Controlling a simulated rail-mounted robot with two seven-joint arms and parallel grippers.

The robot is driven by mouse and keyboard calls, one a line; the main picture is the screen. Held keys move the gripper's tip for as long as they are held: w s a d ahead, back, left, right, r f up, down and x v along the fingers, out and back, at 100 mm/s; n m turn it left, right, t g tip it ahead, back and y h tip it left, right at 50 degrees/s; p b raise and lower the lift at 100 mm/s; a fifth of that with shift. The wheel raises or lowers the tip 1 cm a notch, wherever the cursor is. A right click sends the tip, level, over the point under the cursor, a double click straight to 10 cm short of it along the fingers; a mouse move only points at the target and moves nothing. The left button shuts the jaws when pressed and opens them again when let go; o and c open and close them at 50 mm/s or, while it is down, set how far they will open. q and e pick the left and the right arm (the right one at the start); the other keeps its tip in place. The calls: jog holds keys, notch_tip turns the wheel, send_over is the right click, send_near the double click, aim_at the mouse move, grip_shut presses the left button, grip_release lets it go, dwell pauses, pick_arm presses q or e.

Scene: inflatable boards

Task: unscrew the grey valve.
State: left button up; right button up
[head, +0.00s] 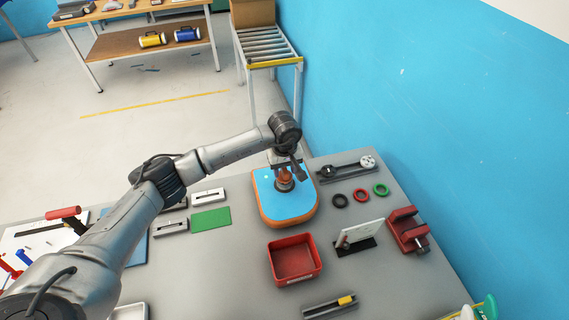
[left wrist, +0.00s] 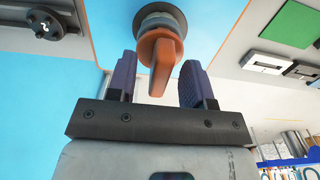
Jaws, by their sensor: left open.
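The board (head: 268,203) is a blue pad with an orange rim, lying flat on the grey table. Its valve (head: 285,184) stands near the middle, partly hidden by my gripper in the head view. In the left wrist view the valve shows a round grey base (left wrist: 160,18) and an orange cap with a flat grip (left wrist: 160,68). My left gripper (head: 284,167) is over the valve. In the left wrist view the left gripper (left wrist: 158,84) is open, with one purple finger on each side of the orange grip and visible gaps. My right gripper is not in view.
A red bin (head: 294,260) stands in front of the board. Black, red and green rings (head: 361,195) lie to its right, near a red vise-like block (head: 408,230). A holder with dark and pale knobs (head: 346,167) is behind them. A green plate (head: 211,219) lies left.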

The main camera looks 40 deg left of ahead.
pick_arm(q)
jog(key=shift+f, duration=0.1)
jog(key=shift+c, duration=0.2)
grip_shut()
jog(key=c, duration=0.6)
grip_release()
grip_shut()
jog(key=shift+n, duration=0.8)
jog(key=shift+n+p, duration=0.4)
jog(key=shift+n, duration=0.5)
